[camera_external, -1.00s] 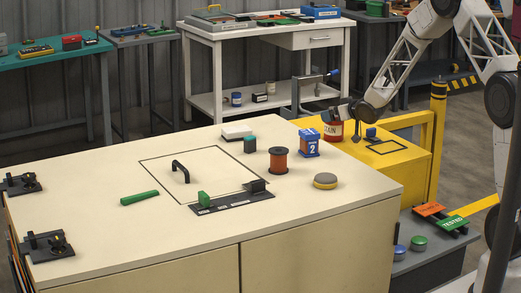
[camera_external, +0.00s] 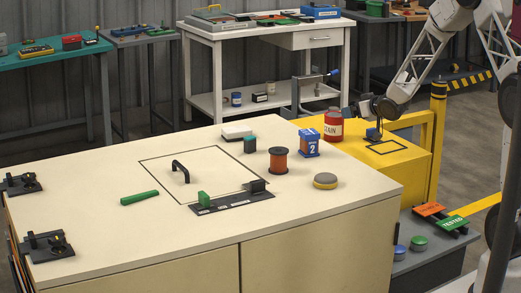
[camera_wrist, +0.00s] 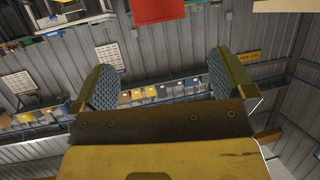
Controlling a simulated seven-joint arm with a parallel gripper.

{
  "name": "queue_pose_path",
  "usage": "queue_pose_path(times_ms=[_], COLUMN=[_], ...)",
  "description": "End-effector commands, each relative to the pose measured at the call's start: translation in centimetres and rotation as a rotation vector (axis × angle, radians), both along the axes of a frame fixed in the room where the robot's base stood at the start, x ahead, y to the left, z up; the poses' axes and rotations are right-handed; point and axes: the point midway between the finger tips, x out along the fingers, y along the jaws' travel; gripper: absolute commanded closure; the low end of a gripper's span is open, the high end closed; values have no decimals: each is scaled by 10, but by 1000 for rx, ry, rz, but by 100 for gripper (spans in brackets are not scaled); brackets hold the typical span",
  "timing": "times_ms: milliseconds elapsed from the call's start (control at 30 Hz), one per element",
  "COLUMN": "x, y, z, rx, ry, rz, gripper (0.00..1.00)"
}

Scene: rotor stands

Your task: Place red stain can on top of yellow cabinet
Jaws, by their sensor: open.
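The red stain can (camera_external: 333,126) stands upright at the back left of the yellow cabinet's top (camera_external: 410,151), behind the blue-and-white block.
A blue-and-white block (camera_external: 309,143) and an orange spool (camera_external: 278,160) stand on the cream table. A yellow post (camera_external: 437,125) rises at the right.

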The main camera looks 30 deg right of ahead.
Motion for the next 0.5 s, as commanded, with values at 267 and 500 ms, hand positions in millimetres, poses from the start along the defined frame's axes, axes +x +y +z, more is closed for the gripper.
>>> queue_pose_path(times_ms=[267, 500], x=[-5, -5], y=[-1, -1], z=[2, 2], rx=[0, 0], ry=[0, 0], rz=[0, 0], gripper=[0, 0])
